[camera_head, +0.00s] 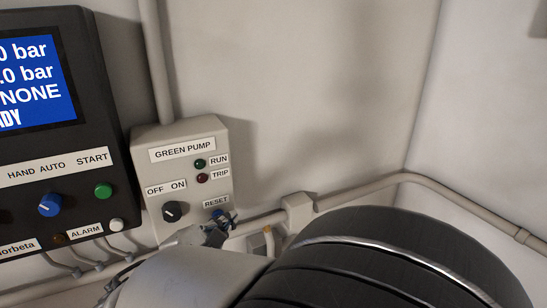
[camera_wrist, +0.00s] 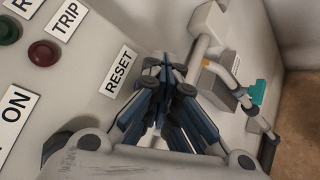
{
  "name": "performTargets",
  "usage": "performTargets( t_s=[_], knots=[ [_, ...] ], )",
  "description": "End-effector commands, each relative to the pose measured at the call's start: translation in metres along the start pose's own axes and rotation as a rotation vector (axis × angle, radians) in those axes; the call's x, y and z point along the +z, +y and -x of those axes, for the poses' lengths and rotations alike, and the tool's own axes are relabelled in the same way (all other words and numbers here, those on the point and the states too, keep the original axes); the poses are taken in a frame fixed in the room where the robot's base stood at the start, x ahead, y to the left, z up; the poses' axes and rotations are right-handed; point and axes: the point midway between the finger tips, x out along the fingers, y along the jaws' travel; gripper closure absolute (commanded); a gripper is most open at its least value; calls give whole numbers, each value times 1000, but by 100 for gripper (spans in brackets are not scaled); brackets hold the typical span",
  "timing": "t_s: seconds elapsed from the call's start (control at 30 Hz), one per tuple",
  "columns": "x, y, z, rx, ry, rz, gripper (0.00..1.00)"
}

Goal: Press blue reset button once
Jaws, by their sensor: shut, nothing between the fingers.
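The light grey GREEN PUMP box (camera_head: 206,135) is on the wall in the head view, with a RESET label (camera_head: 215,202) low on its right. A blue patch of the reset button (camera_head: 217,213) shows just under that label, mostly covered by my gripper (camera_head: 230,219). In the wrist view my gripper (camera_wrist: 167,72) is shut and empty, its blue-grey fingertips together beside the RESET label (camera_wrist: 118,71). The button is hidden behind the fingers there. I cannot tell whether the fingertips touch it.
A black OFF/ON knob (camera_head: 172,211) sits left of the gripper; RUN and TRIP lamps (camera_head: 202,178) are above. A dark control panel (camera_head: 95,130) stands at left. Pipes (camera_head: 365,188) run along the wall, and a teal-handled valve (camera_wrist: 257,92) is right of the fingers.

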Motion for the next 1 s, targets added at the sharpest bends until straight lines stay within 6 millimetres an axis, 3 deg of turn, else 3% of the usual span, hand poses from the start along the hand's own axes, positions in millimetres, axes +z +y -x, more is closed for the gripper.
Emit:
performTargets(
  t_s=[1.0],
  knots=[
    [13,-14,20,1,2,-1,100]
  ],
)
